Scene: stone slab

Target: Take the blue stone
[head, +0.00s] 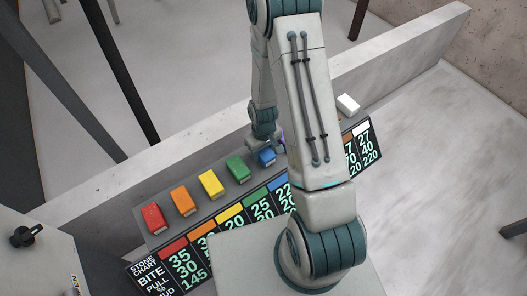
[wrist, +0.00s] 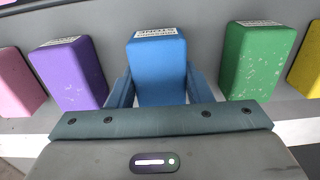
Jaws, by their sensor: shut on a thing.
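The blue stone (wrist: 158,70) is a blue block with a white label on its top edge, upright in the middle of the wrist view. My gripper (wrist: 158,98) is shut on it, one finger at each side. In the head view the blue stone (head: 266,157) shows just below my gripper (head: 264,143), partly hidden by my arm. It is in line with the other stones on the grey slab; I cannot tell whether it is lifted off it.
A green stone (wrist: 257,60) and a purple stone (wrist: 70,72) flank it. Red (head: 154,218), orange (head: 183,201) and yellow (head: 211,184) stones stand to the left, a white stone (head: 348,104) to the right. A stone chart (head: 172,262) runs along the front. My arm hides part of the row.

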